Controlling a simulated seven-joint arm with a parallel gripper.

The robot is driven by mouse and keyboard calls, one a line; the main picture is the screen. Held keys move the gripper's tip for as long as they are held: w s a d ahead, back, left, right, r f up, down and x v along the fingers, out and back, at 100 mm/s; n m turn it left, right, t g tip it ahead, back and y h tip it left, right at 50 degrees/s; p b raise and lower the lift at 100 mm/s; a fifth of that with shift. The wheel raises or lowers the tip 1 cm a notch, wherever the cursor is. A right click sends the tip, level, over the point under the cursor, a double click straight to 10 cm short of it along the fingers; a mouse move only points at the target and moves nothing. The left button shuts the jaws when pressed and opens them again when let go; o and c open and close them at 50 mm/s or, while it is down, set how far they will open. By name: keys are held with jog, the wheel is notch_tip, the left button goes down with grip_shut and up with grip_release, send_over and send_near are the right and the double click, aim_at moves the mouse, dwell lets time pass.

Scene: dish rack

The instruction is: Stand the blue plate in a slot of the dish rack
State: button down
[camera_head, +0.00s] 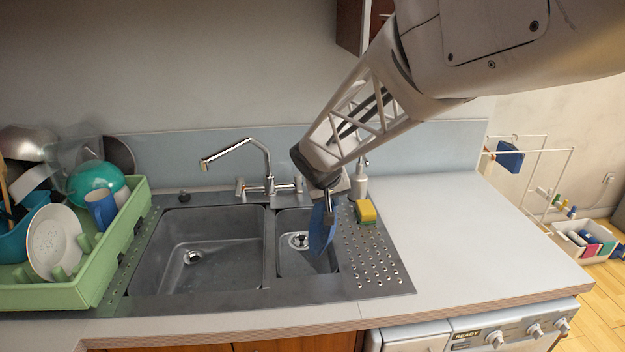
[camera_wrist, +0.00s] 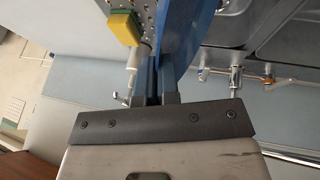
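The blue plate (camera_head: 320,229) hangs on edge below my gripper (camera_head: 328,196), over the small right basin of the sink. In the wrist view the plate (camera_wrist: 186,35) rises between the fingers of my gripper (camera_wrist: 158,85), which are shut on its edge. The green dish rack (camera_head: 107,262) stands on the counter at the far left. Several dishes are in it, including a white plate (camera_head: 53,242) standing tilted and a blue mug (camera_head: 102,209). Much of the rack's slots is hidden by these dishes.
The faucet (camera_head: 268,165) rises behind the sink (camera_head: 215,250), between plate and rack. A yellow and green sponge (camera_head: 366,211) and a soap dispenser (camera_head: 360,178) stand close right of the plate. The right counter (camera_head: 460,240) is clear.

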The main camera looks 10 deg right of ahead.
jog(key=w+a+r+n+h, duration=0.1)
jog(key=w+a+r, duration=0.3)
jog(key=a+r, duration=0.9)
jog(key=w+a+r, duration=0.4)
jog(key=a+r, duration=0.9)
jog(key=s+a+f, duration=0.3)
jog(key=s+a, duration=0.2)
jog(key=a, duration=0.8)
jog(key=s+a+f+h, duration=0.1)
jog(key=s+a+f, duration=0.2)
jog(key=a, duration=1)
jog(key=s+a+f+h, duration=0.1)
jog(key=s+a+f, duration=0.2)
jog(key=a, duration=1)
jog(key=s, duration=0.3)
jog(key=shift+s, duration=0.35)
jog(key=shift+a+f, duration=0.1)
jog(key=shift+f, duration=0.05)
jog(key=shift+f, duration=2.25)
